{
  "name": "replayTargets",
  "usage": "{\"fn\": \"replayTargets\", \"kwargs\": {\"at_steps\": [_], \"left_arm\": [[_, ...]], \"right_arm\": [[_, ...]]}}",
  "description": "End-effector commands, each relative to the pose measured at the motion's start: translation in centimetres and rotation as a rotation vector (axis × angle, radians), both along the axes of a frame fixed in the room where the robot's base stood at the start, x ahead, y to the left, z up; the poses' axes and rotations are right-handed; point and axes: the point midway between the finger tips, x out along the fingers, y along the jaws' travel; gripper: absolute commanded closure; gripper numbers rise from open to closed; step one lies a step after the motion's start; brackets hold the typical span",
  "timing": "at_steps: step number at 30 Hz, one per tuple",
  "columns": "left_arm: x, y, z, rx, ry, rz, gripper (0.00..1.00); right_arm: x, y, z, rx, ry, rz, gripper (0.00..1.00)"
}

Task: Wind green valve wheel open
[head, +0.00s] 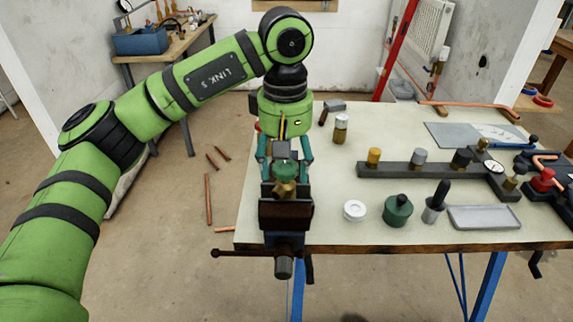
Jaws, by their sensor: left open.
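The green valve wheel (286,169) sits on top of a brass valve body (285,190). The valve is held upright in a dark bench vise (286,214) at the workbench's front left corner. My left gripper (286,162) comes down from above and behind the wheel. Its teal fingers are open, one on each side of the wheel. I cannot tell whether either finger touches the wheel. My right gripper is not in view.
The workbench (330,205) holds a white roll (354,210), a dark green canister (397,210), a black-handled tool in a cup (435,203), a grey tray (484,217) and a dark manifold bar (425,171). A hammer (333,107) lies behind my left gripper.

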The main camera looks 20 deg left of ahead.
Motion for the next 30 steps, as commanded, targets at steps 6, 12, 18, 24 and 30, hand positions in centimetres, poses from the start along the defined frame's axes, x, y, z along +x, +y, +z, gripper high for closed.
{"fn": "replayTargets", "kwargs": {"at_steps": [6, 12, 18, 24, 30], "left_arm": [[0.00, 0.01, -0.02, 0.000, 0.001, -0.223, 0.37], [0.01, 0.01, -0.03, 0.000, 0.000, -0.240, 0.37], [0.01, 0.01, 0.28, 0.000, 0.000, -0.238, 0.37], [0.01, -0.01, 0.35, 0.000, 0.000, -0.237, 0.37], [0.01, -0.01, 0.34, 0.000, 0.000, -0.237, 0.96]], "right_arm": [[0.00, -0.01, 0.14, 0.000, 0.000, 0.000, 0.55], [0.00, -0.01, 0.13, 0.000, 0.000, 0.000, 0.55], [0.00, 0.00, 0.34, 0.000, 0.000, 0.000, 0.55], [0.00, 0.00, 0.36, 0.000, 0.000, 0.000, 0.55], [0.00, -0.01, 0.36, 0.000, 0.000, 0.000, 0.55]]}}
